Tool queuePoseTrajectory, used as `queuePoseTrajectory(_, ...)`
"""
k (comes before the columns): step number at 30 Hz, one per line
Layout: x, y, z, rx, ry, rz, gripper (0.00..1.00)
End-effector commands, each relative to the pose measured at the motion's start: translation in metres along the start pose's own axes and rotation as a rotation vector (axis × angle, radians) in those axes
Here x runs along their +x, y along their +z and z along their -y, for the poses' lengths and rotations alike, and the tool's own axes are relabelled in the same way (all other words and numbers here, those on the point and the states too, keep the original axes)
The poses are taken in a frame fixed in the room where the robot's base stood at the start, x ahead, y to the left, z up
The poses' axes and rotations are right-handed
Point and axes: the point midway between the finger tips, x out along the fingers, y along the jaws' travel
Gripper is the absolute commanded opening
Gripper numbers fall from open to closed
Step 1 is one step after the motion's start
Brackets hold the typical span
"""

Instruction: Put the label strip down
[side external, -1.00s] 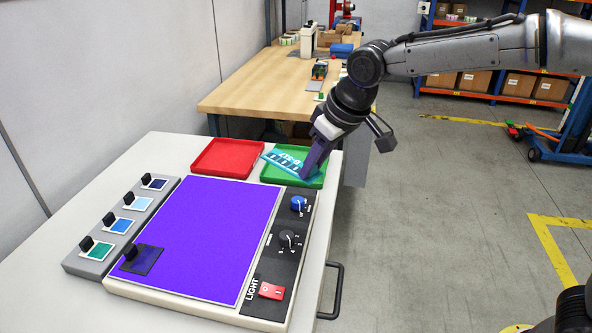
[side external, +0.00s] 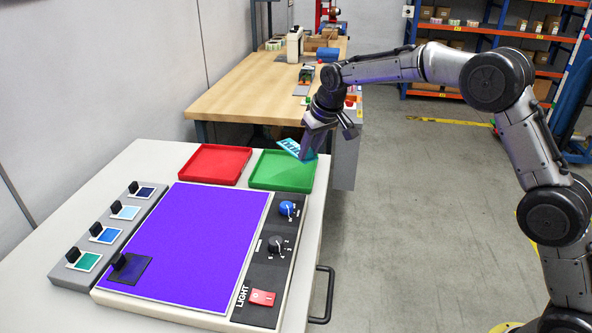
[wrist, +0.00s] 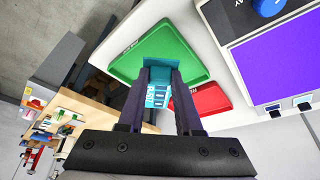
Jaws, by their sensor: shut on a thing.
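The label strip (side external: 291,148) is a teal-blue piece with pale printing. My gripper (side external: 306,154) is shut on it and holds it tilted in the air near the far right edge of the green tray. In the wrist view the strip (wrist: 157,92) sits between the two dark fingers of my gripper (wrist: 160,82), with the green tray (wrist: 195,62) behind it. The green tray (side external: 283,185) looks empty in the side view. The red tray (side external: 214,165) stands to its left and is empty too.
The purple-lit panel (side external: 205,240) lies in front of the trays, with a dark tile on its left corner. Its control strip has a blue knob (side external: 287,208), a black knob and a red switch (side external: 262,297). A grey rack (side external: 110,235) of colour samples stands left. A wooden bench (side external: 250,95) is behind.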

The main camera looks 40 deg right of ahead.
Motion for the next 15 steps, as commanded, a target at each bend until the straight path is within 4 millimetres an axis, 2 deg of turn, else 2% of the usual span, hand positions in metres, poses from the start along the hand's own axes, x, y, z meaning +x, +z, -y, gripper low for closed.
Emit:
queuePoseTrajectory(3,0.029,-0.009,0.001,0.0,0.0,0.004,0.0)
queuePoseTrajectory(6,0.048,-0.016,0.002,0.0,0.0,0.001,0.0)
queuePoseTrajectory(10,0.063,-0.021,0.003,0.0,0.0,-0.001,0.0)
queuePoseTrajectory(15,0.071,-0.024,0.003,0.0,0.0,-0.001,0.0)
